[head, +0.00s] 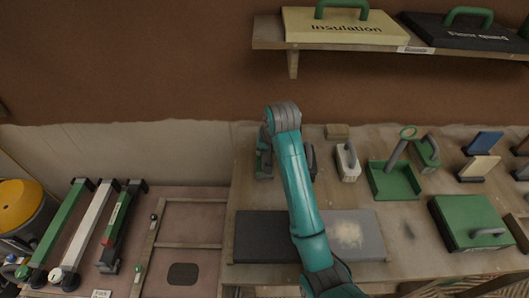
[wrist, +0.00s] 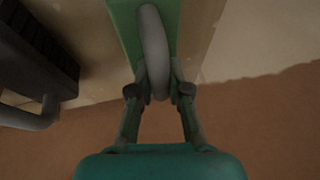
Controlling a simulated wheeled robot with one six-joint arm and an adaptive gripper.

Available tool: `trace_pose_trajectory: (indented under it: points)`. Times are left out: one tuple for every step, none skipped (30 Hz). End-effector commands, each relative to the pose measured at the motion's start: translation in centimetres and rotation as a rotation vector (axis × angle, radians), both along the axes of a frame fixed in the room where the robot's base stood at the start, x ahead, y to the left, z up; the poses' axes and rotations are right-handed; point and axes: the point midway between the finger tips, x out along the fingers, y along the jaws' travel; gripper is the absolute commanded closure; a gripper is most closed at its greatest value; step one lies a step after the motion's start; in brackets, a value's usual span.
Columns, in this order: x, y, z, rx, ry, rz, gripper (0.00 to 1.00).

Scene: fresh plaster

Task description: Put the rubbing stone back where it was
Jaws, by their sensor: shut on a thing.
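My gripper (wrist: 158,90) is shut on the grey handle of a green hand tool (wrist: 127,30) in the wrist view. The handle runs lengthwise between the two fingers. In the head view the green tool (head: 263,167) is at the left back of the worktable, below my wrist and partly hidden by it. No label shows whether it is the rubbing stone. I cannot tell whether it touches the tabletop.
A dark ridged tool with a grey handle (wrist: 35,65) stands close beside the held tool. A pale block with a handle (head: 347,166), a green tray (head: 394,183) and a green case (head: 466,220) are on the worktable (head: 300,197). A shelf (head: 345,47) hangs above.

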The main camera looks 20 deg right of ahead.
Motion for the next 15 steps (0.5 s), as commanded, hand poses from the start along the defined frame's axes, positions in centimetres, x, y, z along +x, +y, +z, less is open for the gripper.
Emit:
trace_pose_trajectory:
  points:
    - [-0.06,-0.01,-0.69,0.000,0.002,0.000,1.00]
    - [-0.06,0.00,-0.97,0.000,0.002,0.000,1.00]
    - [-0.01,0.00,-1.14,0.000,0.000,0.000,1.00]
    - [0.00,-0.01,-1.19,0.000,-0.001,0.000,1.00]
    - [0.02,-0.01,-1.18,0.000,-0.001,0.000,1.00]
    - [0.03,-0.01,-1.14,0.000,-0.002,0.000,1.00]
    - [0.03,-0.01,-1.14,0.000,-0.002,0.000,1.00]
    - [0.03,-0.01,-1.14,0.000,-0.002,0.000,1.00]
    - [0.03,-0.01,-1.14,0.001,-0.001,0.000,1.00]
    - [0.02,0.00,-1.14,0.000,-0.001,0.000,1.00]
    - [0.01,0.00,-1.18,0.000,-0.001,0.000,1.00]
    - [0.01,-0.01,-1.25,0.000,-0.001,0.000,1.00]
    - [0.01,0.00,-1.34,0.000,-0.001,0.000,1.00]
    - [0.01,-0.01,-1.41,0.000,-0.001,0.000,1.00]
    - [-0.02,-0.01,-1.46,0.000,0.001,0.000,0.76]
